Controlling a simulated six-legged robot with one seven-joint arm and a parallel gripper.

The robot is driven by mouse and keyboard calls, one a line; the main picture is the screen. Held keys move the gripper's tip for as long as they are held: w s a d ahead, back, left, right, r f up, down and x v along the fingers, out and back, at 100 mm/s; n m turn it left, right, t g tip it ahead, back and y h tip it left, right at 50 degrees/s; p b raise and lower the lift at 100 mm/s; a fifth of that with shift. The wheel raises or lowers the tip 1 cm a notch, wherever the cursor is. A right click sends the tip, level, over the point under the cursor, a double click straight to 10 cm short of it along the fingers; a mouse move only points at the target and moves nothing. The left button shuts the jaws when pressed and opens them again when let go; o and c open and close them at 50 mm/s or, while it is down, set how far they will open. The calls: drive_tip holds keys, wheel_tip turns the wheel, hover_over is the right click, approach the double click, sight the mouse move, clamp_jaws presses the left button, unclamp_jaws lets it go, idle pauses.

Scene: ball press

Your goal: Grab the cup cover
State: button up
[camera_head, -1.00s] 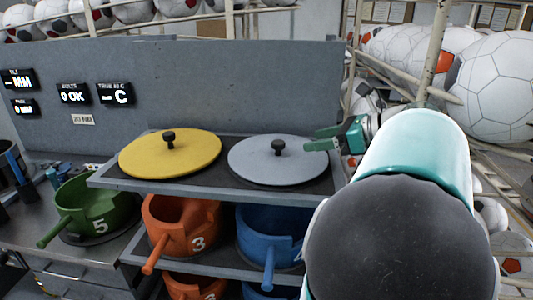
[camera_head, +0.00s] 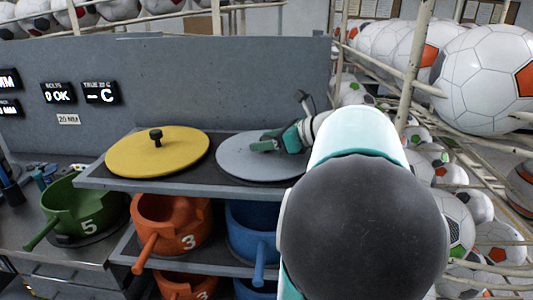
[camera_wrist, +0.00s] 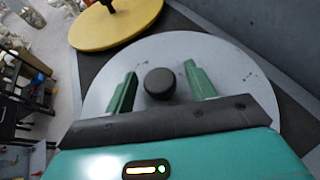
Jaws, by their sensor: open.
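Two round cup covers lie on the top shelf. The yellow cover (camera_head: 180,152) with a black knob is on the left, and the grey cover (camera_head: 240,166) is on the right. My gripper (camera_head: 272,141) is over the grey cover and hides its knob in the head view. In the wrist view, my open gripper (camera_wrist: 160,85) has a green finger on each side of the grey cover's black knob (camera_wrist: 160,83). The fingers look apart from the knob. The grey cover (camera_wrist: 225,65) fills the middle of that view, and part of the yellow cover (camera_wrist: 125,20) shows at the top.
The shelf edge (camera_head: 130,186) runs below the covers. Under it stand an orange cup (camera_head: 165,212) and a blue cup (camera_head: 248,235). A green cup (camera_head: 90,205) is at the left. A grey panel (camera_head: 200,80) stands behind, and racks of footballs (camera_head: 485,75) are at the right.

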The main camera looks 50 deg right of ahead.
drive_tip(key=shift+w, duration=0.15)
drive_tip(key=shift+c, duration=0.4)
clamp_jaws()
drive_tip(key=shift+r, duration=0.1)
